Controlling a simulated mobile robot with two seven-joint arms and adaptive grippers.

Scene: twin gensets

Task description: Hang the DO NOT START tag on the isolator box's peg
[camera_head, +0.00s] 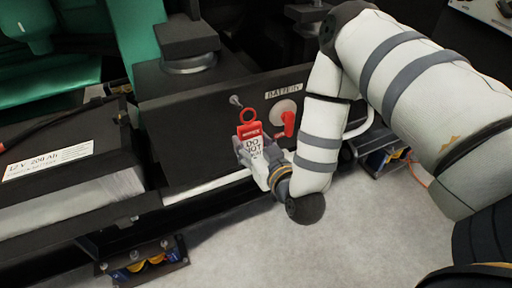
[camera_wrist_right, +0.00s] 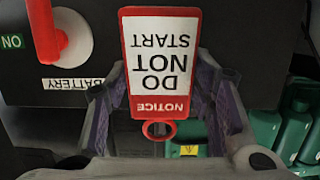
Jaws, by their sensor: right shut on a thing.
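The red and white DO NOT START tag (camera_head: 251,138) is upright in the head view, its red ring (camera_head: 249,115) on top. In the right wrist view the tag (camera_wrist_right: 160,62) appears upside down between the fingers. My right gripper (camera_head: 251,153) is shut on the tag's lower part. The isolator box (camera_head: 210,135) is a dark panel behind it, with a red rotary handle (camera_head: 289,124) at right. Its silver peg (camera_head: 236,101) sticks out just up and left of the ring. The ring looks apart from the peg; depth is unclear. My left gripper is not in view.
A BATTERY label (camera_head: 283,90) sits above the handle. A large battery (camera_head: 70,165) stands at left. A pale rail (camera_head: 205,187) runs below the box. Green machinery (camera_head: 50,60) fills the upper left. Grey floor (camera_head: 310,245) is clear in front.

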